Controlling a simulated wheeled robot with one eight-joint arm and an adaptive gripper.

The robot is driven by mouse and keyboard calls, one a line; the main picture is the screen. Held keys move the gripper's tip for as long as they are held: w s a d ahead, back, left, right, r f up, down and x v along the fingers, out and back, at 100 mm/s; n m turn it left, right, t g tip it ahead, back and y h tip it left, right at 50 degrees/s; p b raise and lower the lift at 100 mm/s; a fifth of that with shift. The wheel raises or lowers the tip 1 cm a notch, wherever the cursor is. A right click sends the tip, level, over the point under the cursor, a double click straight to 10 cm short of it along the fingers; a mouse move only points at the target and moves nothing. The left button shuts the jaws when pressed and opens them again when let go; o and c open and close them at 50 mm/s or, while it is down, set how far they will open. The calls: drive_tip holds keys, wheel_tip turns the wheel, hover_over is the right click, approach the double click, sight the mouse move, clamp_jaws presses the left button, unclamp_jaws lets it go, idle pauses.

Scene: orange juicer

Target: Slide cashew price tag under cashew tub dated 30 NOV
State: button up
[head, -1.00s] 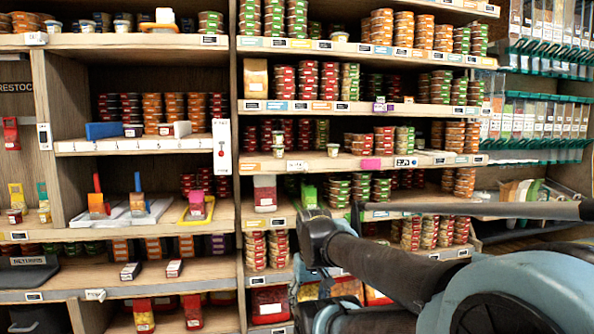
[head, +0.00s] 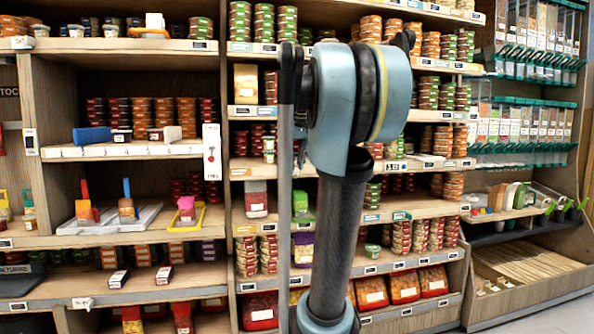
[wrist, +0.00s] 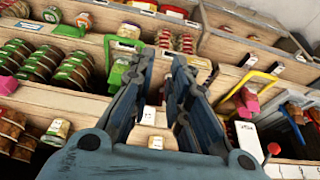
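My gripper (wrist: 162,72) shows in the wrist view with its two dark blue-grey fingers apart and nothing visible between them. Shelf fronts and tubs lie beyond the fingers. In the head view my arm stands upright across the middle, and the gripper itself cannot be seen. Many stacked tubs show, with orange lids (head: 369,28), green lids (head: 240,20) and red lids (head: 94,112). Several small white price tags (head: 247,91) sit along the shelf edges. The print is too small to read, so I cannot tell which tub is cashew dated 30 NOV or which tag is cashew.
A wooden shelf unit (head: 222,150) fills the head view. A numbered ledge (head: 140,152) carries a blue block (head: 92,135). Trays (head: 105,218) with scoops stand below it. Clear dispensers (head: 525,125) hang at right. Grey floor (head: 540,315) is free at lower right.

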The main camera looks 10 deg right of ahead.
approach(297, 169)
drive_tip(key=shift+t, duration=0.3)
drive_tip(key=x, duration=0.9)
drive_tip(key=shift+w+d, duration=0.15)
drive_tip(key=shift+w, duration=0.05)
clamp_jaws()
